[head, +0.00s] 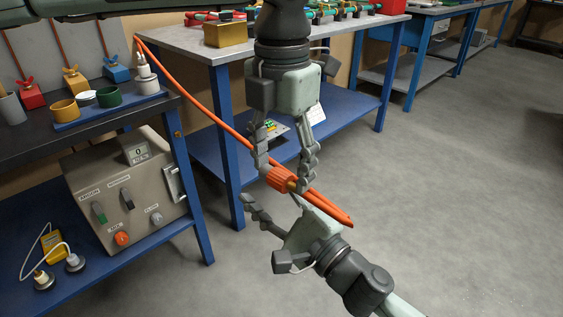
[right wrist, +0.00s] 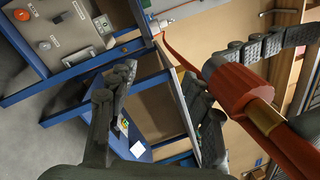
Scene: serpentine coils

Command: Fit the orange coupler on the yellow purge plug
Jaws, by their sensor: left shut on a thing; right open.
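The orange coupler (head: 279,178), a ribbed sleeve with a brass end, is on the orange hose near the middle of the head view. My left gripper (head: 287,178) reaches down from above and is shut on it. In the right wrist view the coupler (right wrist: 238,88) shows large at the right, with the hose beside it. My right gripper (head: 275,208) is just below the coupler, open and empty; part of it is hidden by the hose. Its spread fingers show in the right wrist view (right wrist: 158,85). I cannot clearly identify the yellow purge plug.
The dark bench (head: 40,145) at left holds red, yellow and blue valve blocks and several cups. A grey control box (head: 125,190) and plugs with a white cable stand on its lower shelf. A grey-topped blue table (head: 185,42) is behind. The floor at right is clear.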

